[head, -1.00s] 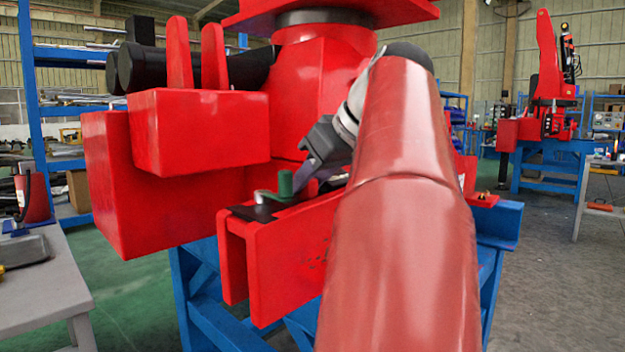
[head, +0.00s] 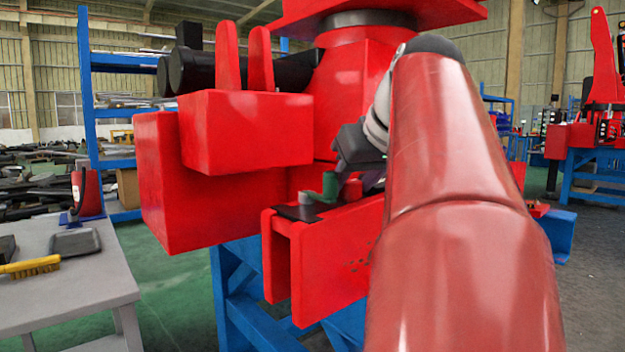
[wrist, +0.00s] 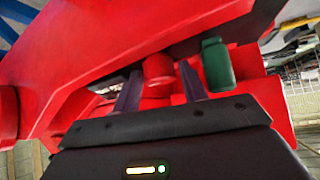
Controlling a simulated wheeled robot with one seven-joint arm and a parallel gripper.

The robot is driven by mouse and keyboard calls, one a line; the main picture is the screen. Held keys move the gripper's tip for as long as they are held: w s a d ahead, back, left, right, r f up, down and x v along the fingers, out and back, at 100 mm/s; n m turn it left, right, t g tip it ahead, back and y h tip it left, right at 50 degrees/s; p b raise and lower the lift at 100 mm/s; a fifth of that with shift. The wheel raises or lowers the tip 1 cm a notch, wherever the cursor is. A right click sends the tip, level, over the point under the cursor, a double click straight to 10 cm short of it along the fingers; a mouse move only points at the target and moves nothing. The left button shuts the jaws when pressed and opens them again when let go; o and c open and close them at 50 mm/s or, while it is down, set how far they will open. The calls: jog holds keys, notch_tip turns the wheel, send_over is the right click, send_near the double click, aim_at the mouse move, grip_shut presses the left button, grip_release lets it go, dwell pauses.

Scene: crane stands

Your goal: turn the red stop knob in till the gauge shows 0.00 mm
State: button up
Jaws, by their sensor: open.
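In the wrist view, a red knob (wrist: 157,68) sits between the two fingers of my gripper (wrist: 160,84). The fingers stand apart, with a gap to the knob on each side in the picture. A green cylinder (wrist: 217,64) is just right of the right finger; in the head view it stands as a green upright grip (head: 330,185) by the dark plate on the red crane stand (head: 335,255). My gripper (head: 355,180) is partly hidden by my arm in the head view. I cannot make out a gauge reading in either view.
Red blocks (head: 245,130) of the crane stand overhang left of my gripper. A grey table (head: 75,275) with a yellow brush (head: 30,266) stands at the left. Blue legs (head: 235,295) carry the stand. Green floor is open between table and stand.

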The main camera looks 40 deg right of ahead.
jog(key=p+v, duration=0.1)
jog(key=v, duration=0.6)
jog(key=shift+s+r+p, duration=0.25)
jog(key=shift+s+p, duration=0.05)
